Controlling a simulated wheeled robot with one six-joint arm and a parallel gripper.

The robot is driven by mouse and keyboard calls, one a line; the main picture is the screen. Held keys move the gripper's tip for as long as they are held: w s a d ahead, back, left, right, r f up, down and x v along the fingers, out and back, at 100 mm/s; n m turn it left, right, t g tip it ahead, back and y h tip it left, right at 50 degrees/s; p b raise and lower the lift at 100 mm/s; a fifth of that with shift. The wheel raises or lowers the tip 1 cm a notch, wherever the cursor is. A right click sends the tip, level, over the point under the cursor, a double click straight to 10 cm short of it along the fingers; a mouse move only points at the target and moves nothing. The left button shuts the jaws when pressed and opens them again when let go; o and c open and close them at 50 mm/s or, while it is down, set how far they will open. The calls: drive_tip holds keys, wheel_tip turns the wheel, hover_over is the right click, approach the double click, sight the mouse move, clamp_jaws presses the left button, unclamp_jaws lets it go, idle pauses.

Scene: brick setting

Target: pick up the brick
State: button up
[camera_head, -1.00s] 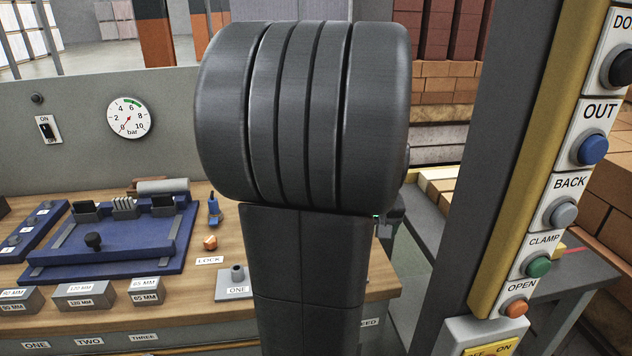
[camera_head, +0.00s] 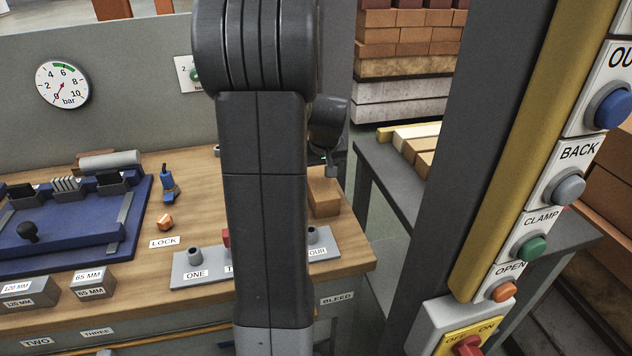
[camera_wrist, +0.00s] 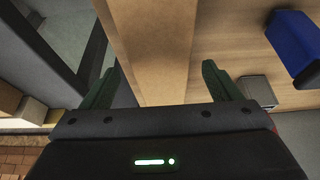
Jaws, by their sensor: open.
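The brick (camera_head: 323,196) is orange-brown and lies on the right part of the wooden bench, its left side hidden behind my arm. In the wrist view a plain tan block face that looks like the brick (camera_wrist: 150,50) fills the space between my fingers, running out of the top edge. My gripper (camera_wrist: 158,83) is open, its two dark green fingers apart at either side of that face. I cannot tell whether they touch it. In the head view only a small part of my gripper (camera_head: 332,165) shows, above the brick.
A grey plate with labelled knobs (camera_head: 195,268) lies in front of the brick. A blue fixture (camera_head: 60,230) and labelled blocks (camera_head: 93,283) stand to the left. A dark post with a button panel (camera_head: 555,190) rises at right. Beyond the bench is a grey table with bricks (camera_head: 400,185).

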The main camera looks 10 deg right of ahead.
drive_tip(key=shift+w+x, duration=0.2)
drive_tip(key=shift+x, duration=1.15)
drive_tip(key=shift+w+x, duration=0.15)
drive_tip(key=shift+x, duration=1.15)
drive_tip(key=shift+r, duration=0.25)
drive_tip(key=c, duration=1.5)
